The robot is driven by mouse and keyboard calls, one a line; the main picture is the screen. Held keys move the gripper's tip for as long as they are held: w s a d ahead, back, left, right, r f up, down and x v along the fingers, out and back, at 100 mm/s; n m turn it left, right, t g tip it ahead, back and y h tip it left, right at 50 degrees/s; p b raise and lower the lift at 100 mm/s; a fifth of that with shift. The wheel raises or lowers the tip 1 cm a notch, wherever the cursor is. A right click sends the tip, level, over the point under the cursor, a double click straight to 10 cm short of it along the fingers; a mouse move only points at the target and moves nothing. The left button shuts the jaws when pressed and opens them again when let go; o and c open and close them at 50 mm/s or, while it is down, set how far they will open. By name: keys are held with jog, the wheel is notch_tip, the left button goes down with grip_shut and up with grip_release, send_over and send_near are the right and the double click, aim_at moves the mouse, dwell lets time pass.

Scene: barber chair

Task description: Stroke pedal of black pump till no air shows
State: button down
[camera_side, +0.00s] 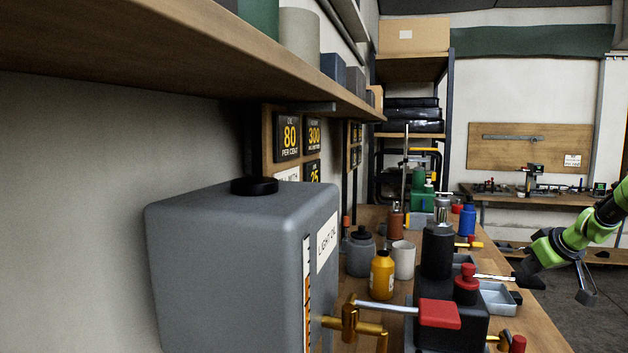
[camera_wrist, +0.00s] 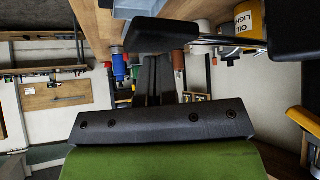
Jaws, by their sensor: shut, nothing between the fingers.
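The black pump (camera_side: 455,327) stands on the bench in the side view, with a black cylinder (camera_side: 437,252) and a red-capped part on top. A thin metal rod reaches right from behind it to a dark pad, apparently the pedal (camera_side: 530,282). In the wrist view the black pedal pad (camera_wrist: 160,36) and its rod cross the view just beyond my fingers. My gripper (camera_side: 526,268) is shut and empty, right at the pad in the side view; its fingers also show in the wrist view (camera_wrist: 158,65). I cannot tell whether they touch it. No air or bubbles can be made out.
A grey light oil tank (camera_side: 235,265) with a brass tap and red-ended lever (camera_side: 438,313) stands in front. A yellow bottle (camera_side: 382,275), a white cup (camera_side: 403,260) and a grey tray (camera_side: 497,300) crowd the bench. Open floor lies to the right.

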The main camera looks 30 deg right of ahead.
jog(key=shift+f, duration=0.1)
notch_tip(320, 180, down, 6)
jog(key=shift+r, duration=3.1)
notch_tip(320, 180, down, 6)
jog(key=shift+r, duration=3)
